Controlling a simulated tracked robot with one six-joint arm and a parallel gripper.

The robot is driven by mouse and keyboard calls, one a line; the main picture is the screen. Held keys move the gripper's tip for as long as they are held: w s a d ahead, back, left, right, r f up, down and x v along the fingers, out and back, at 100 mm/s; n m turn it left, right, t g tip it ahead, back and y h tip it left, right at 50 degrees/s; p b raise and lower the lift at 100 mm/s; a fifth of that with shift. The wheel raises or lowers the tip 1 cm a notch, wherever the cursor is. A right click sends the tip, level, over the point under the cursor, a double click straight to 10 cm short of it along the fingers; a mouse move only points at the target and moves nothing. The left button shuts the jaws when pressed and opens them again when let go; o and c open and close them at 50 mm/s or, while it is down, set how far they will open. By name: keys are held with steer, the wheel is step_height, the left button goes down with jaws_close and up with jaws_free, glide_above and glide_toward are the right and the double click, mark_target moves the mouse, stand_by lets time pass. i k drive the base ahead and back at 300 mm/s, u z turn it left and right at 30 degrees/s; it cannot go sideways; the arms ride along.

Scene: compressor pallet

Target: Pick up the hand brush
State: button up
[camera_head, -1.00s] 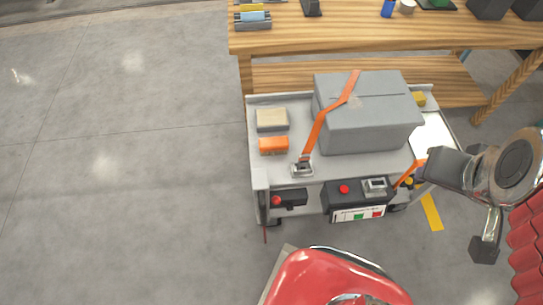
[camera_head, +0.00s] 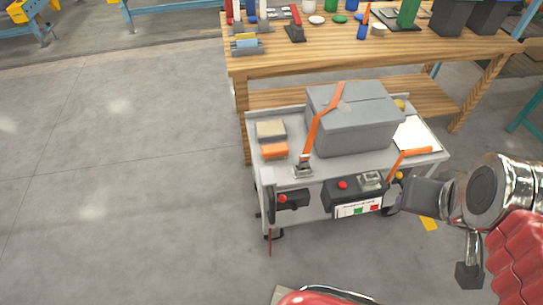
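I cannot pick out a hand brush for sure. On the grey cart (camera_head: 340,168) lie a tan block (camera_head: 270,130) and, just in front of it, an orange block (camera_head: 274,151); no bristles can be made out on either. My arm comes in from the right, and its dark end (camera_head: 430,195) overlaps the cart's front right corner in the picture. The fingers of my gripper cannot be made out, nor whether it holds anything. Both blocks are well to the left of it in the picture.
A grey box (camera_head: 350,120) with an orange strap (camera_head: 322,118) fills the cart's middle. A white sheet (camera_head: 416,137) lies right of it. A wooden bench (camera_head: 300,52) with bottles and tools stands behind. The floor (camera_head: 110,190) at left is clear.

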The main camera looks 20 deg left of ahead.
mark_target(276, 151)
steer(key=u, duration=0.95)
steer(key=i, duration=1)
steer(key=k, duration=0.5)
steer(key=u, duration=0.55)
